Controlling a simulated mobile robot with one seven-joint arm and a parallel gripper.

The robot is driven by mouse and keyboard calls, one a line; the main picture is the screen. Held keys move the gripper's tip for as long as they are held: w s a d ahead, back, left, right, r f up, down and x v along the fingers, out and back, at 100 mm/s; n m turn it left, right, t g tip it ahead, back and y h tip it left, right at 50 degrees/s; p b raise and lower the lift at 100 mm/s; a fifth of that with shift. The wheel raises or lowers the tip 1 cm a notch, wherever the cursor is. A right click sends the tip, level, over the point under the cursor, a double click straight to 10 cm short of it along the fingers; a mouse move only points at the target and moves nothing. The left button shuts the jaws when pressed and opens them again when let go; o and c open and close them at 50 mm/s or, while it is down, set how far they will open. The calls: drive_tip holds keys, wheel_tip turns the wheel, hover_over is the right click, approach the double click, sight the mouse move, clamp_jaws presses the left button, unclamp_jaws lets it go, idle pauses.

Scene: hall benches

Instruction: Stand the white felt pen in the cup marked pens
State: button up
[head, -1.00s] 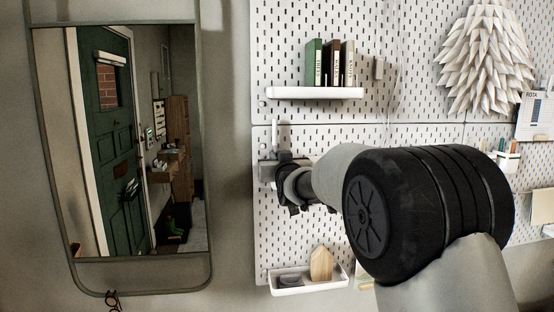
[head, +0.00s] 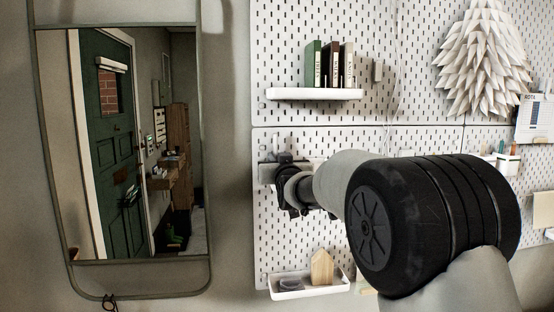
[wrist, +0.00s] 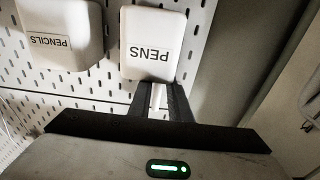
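The white cup marked PENS (wrist: 152,43) hangs on the pegboard at the top middle of the wrist view. My gripper (wrist: 163,88) has its dark fingers close together at the cup's lower edge in that picture. A narrow white strip, which looks like the white felt pen (wrist: 157,97), shows between the fingers. The pen's ends are hidden, and I cannot tell how much of it is inside the cup. In the head view my gripper (head: 284,180) is at the left part of the pegboard, mostly covering the cup.
A white cup marked PENCILS (wrist: 62,38) hangs left of the PENS cup in the wrist view. In the head view a book shelf (head: 315,94) is above my gripper and a white tray (head: 310,290) below. A mirror (head: 130,150) is to the left.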

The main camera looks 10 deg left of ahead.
drive_tip(key=shift+d+f+g, duration=0.1)
drive_tip(key=shift+f+g, duration=0.2)
drive_tip(key=shift+f, duration=1.65)
drive_tip(key=shift+s+d, duration=0.1)
drive_tip(key=shift+s, duration=0.15)
drive_tip(key=r+b+v, duration=0.1)
drive_tip(key=b+v, duration=0.1)
drive_tip(key=v, duration=0.6)
drive_tip(key=r+b+v, duration=0.1)
drive_tip(key=r+v, duration=0.1)
drive_tip(key=v, duration=0.6)
drive_tip(key=shift+s+a+b, duration=0.25)
drive_tip(key=shift+s+b, duration=0.15)
drive_tip(key=shift+s, duration=0.15)
